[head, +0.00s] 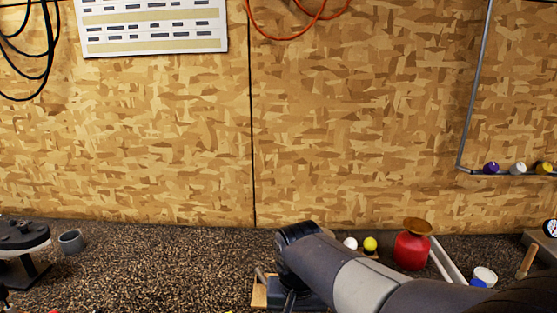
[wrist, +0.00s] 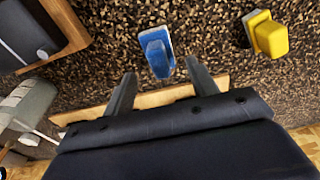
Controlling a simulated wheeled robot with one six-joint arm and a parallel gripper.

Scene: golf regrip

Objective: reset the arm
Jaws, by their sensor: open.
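My gripper (wrist: 162,84) shows in the wrist view with its two dark fingers spread apart. Nothing is clearly held between them. A blue object (wrist: 157,52) stands just beyond the fingertips, in line with the gap; I cannot tell how far below it is. In the head view my arm reaches in from the lower right and bends down low in the middle. The fingers there are hidden or too small to make out.
A yellow block-like object (wrist: 270,38) lies on the speckled bench, right of the blue one. A wood-edged dark item is at upper left. In the head view, a red container (head: 411,251), white ball (head: 351,243) and yellow ball (head: 370,244) stand behind my arm; a grey cup (head: 71,241) is left.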

